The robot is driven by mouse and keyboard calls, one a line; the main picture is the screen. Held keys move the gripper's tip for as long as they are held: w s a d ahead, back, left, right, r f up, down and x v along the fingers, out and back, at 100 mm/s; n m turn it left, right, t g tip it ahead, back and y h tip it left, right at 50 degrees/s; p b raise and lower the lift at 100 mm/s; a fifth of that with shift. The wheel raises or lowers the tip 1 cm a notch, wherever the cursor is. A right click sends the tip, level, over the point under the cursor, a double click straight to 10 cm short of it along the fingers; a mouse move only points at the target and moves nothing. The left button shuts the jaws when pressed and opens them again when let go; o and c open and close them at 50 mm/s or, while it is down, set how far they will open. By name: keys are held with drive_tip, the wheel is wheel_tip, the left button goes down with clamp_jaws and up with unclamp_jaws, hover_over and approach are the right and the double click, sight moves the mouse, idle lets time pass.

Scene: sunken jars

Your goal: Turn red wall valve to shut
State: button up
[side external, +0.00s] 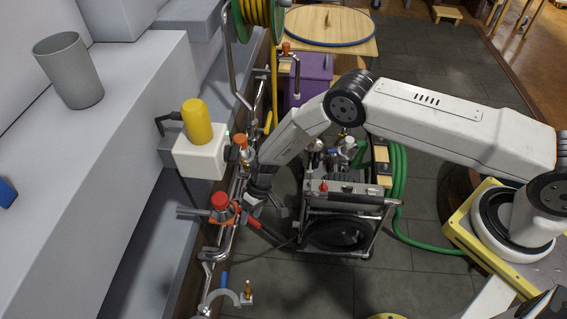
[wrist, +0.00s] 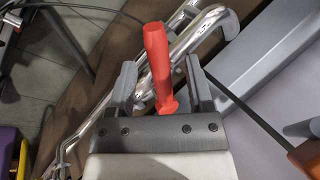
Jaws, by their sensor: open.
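The red valve handle (wrist: 157,60) is a long red lever in the wrist view, standing between the two fingers of my gripper (wrist: 161,66). Gaps show on both sides of it, so the open fingers straddle it without visibly closing on it. In the side view my gripper (side external: 266,208) is low beside the wall pipes, with a red lever (side external: 254,223) just below it, partly hidden by the fingers. The valve's body is hidden behind the gripper in the wrist view.
A valve with a red cap and orange collar (side external: 220,203) stands just left of my gripper. A white box with a yellow top (side external: 200,152) is on the wall above. Chrome pipes (wrist: 205,28) run close by. A framed black machine (side external: 338,235) stands to the right.

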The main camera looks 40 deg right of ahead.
drive_tip(key=shift+s+a+f, duration=0.1)
drive_tip(key=shift+a+f, duration=0.2)
drive_tip(key=shift+f, duration=0.3)
drive_tip(key=shift+f, duration=0.1)
clamp_jaws()
drive_tip(key=shift+w+d+n+g+h, duration=0.25)
drive_tip(key=shift+w+d+n+g, duration=0.3)
drive_tip(key=shift+n, duration=0.65)
drive_tip(key=shift+w+d+n+g+h, duration=0.35)
drive_tip(key=shift+d+n, duration=0.4)
drive_tip(key=shift+n, duration=0.45)
drive_tip(key=shift+w+d+n+g+h, duration=0.25)
drive_tip(key=shift+d+n+g, duration=0.35)
drive_tip(key=shift+n, duration=0.6)
